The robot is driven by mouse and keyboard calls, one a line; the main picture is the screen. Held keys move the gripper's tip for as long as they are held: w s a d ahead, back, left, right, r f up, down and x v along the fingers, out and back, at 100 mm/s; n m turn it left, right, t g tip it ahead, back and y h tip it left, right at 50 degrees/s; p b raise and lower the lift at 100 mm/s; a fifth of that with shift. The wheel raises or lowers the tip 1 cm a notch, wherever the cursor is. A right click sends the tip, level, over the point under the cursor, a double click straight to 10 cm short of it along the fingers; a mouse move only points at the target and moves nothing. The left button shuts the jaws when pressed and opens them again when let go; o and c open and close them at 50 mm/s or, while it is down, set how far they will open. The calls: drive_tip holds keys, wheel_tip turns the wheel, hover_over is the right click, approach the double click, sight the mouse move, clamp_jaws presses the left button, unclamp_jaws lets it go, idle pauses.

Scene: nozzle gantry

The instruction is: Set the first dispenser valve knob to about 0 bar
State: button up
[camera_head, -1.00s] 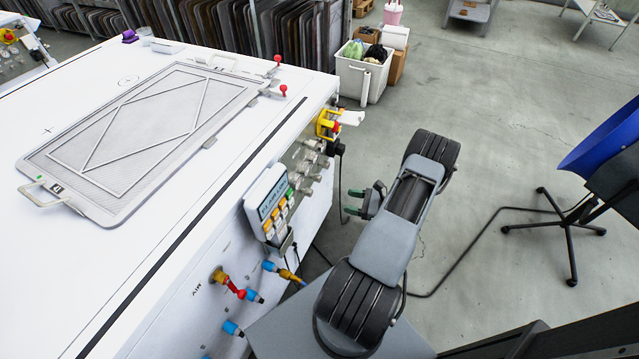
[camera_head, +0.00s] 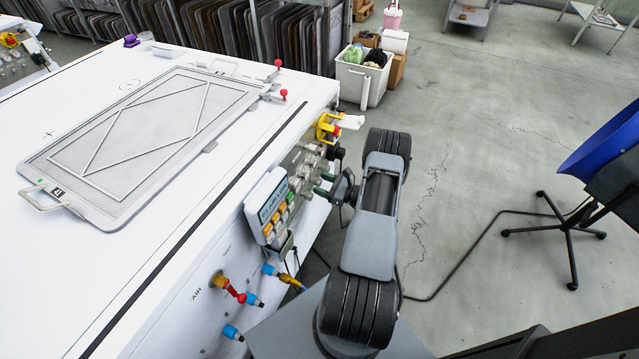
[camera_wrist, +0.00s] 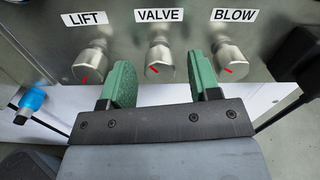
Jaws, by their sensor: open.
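The metal valve knob (camera_wrist: 160,60) sits under the VALVE label (camera_wrist: 160,15) in the middle of a row on a steel panel. A short red mark shows on its face, left of centre and slanting down to the right. My gripper (camera_wrist: 162,84) is open, with one green finger to the left and one to the right of the valve knob. The fingertips reach close to the knob; I cannot tell whether they touch it. In the head view my gripper (camera_head: 324,184) is at the knob panel on the machine's side, and the knobs there are too small to read.
The LIFT knob (camera_wrist: 89,64) and BLOW knob (camera_wrist: 229,64) flank the valve knob closely. In the head view, a button display box (camera_head: 268,206) and coloured hose fittings (camera_head: 228,287) lie nearer along the machine. A yellow-and-red switch (camera_head: 328,127) is just beyond the panel.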

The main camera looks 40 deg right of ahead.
drive_tip(key=shift+w+a, duration=0.35)
drive_tip(key=shift+w, duration=0.2)
drive_tip(key=c, duration=0.9)
